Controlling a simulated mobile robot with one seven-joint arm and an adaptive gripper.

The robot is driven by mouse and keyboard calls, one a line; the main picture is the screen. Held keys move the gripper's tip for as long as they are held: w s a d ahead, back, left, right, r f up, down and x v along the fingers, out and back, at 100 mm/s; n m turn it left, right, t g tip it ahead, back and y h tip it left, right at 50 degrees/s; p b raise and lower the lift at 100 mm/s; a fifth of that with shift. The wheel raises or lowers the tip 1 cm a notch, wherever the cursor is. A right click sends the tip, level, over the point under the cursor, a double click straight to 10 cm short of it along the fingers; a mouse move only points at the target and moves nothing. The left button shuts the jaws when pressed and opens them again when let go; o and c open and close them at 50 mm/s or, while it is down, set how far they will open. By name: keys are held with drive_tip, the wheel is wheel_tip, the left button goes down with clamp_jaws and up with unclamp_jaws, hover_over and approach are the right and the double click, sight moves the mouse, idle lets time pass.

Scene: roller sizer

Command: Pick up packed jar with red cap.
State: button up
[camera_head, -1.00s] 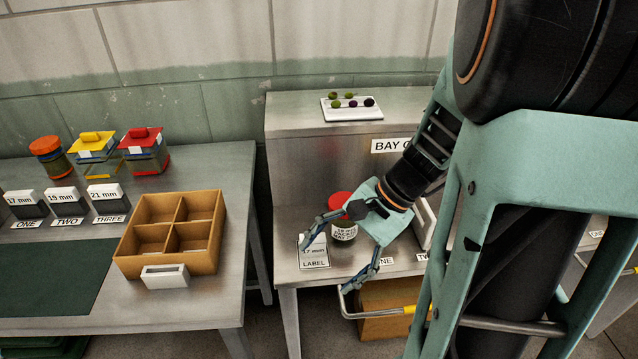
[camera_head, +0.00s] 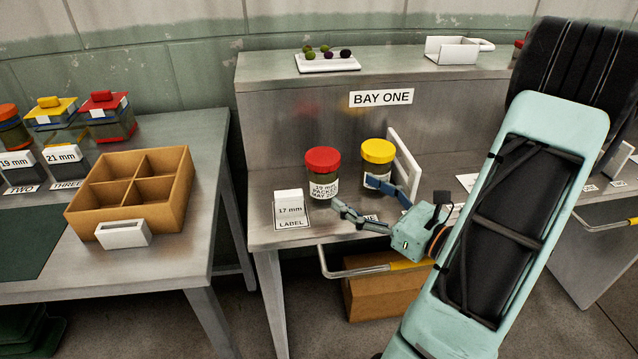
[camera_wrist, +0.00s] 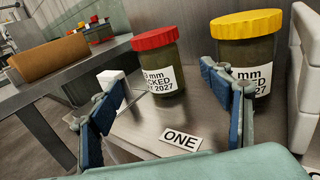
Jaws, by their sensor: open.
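The jar with a red cap (camera_head: 323,173) stands upright on the steel bench under the BAY ONE sign. Its white label reads 19 mm, PACKED. In the wrist view the red-capped jar (camera_wrist: 158,62) stands beyond and between my fingers. My gripper (camera_head: 352,194) is open and empty, in front of and to the right of the jar, with its fingers pointing toward the bench back. The jar with a yellow cap (camera_head: 377,161) stands just right of it. In the wrist view the yellow-capped jar (camera_wrist: 247,50) is partly hidden behind my right finger.
A white 17 mm block (camera_head: 289,205) stands left of the red-capped jar. A white upright divider (camera_head: 404,165) is right of the yellow-capped jar. A rail (camera_head: 350,272) runs along the bench front. A wooden divided box (camera_head: 130,190) sits on the left table.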

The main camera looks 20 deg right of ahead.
sight(322, 169)
drive_tip(key=b+x, duration=0.1)
drive_tip(key=x, duration=0.9)
drive_tip(key=shift+w+a+r, duration=0.1)
drive_tip(key=shift+w, duration=0.2)
drive_tip(key=c, duration=1.5)
drive_tip(key=shift+c, duration=0.4)
drive_tip(key=shift+r, duration=0.15)
